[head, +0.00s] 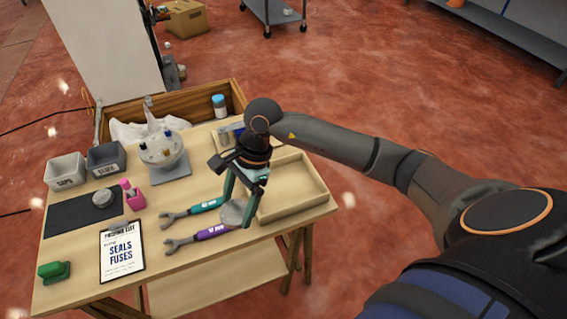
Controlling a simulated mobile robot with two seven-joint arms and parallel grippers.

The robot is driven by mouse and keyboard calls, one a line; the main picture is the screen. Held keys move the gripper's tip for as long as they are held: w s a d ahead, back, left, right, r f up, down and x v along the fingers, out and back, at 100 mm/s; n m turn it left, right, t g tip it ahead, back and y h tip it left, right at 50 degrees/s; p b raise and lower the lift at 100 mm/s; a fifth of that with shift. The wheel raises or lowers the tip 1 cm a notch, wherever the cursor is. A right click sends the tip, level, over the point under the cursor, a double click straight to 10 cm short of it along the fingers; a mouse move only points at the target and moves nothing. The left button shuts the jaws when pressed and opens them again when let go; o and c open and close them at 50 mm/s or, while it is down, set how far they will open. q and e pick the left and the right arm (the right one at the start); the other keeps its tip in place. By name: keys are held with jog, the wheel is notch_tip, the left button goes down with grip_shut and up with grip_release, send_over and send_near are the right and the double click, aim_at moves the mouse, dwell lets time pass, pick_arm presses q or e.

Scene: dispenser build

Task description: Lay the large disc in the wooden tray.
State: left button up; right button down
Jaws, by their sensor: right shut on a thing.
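My right gripper (239,204) is over the front right part of the table, pointing down. It is shut on a grey round disc (232,213), which looks like the large disc and is partly hidden by the fingers. The disc is tilted and just left of the wooden tray (325,196). The tray is shallow and light-coloured, with a low rim. Its visible floor is bare, and my gripper and arm cover its left and back parts. My left gripper is out of view.
Two wrenches, teal-handled (205,206) and purple-handled (212,232), lie just left of the disc. A clipboard (122,252), a black mat (70,217) with a grey round part, grey bins (107,157) and a white round device (163,150) fill the left side.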

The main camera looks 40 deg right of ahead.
jog(key=w+m+t, duration=0.1)
jog(key=m, duration=0.1)
jog(key=w+a+r+m+t+b, duration=0.1)
jog(key=m, duration=0.2)
jog(key=w+r+m, duration=0.1)
jog(key=m, duration=0.1)
jog(key=shift+a+t+h+b, duration=0.15)
jog(key=shift+t+h+b, duration=0.15)
jog(key=shift+t+h, duration=0.1)
jog(key=w+r+m+t+h, duration=0.1)
jog(key=w+m, duration=0.1)
jog(key=m, duration=0.3)
send_over(267, 192)
jog(key=s, duration=0.1)
jog(key=f, duration=0.8)
jog(key=shift+s+a+f, duration=0.1)
jog(key=shift+s+a, duration=0.05)
jog(key=shift+a, duration=0.05)
jog(key=shift+d+f, duration=0.25)
jog(key=shift+f, duration=0.1)
jog(key=f, duration=0.3)
jog(key=shift+d+f, duration=0.1)
jog(key=shift+d, duration=0.15)
jog(key=shift+f, duration=0.2)
jog(key=shift+f, duration=0.1)
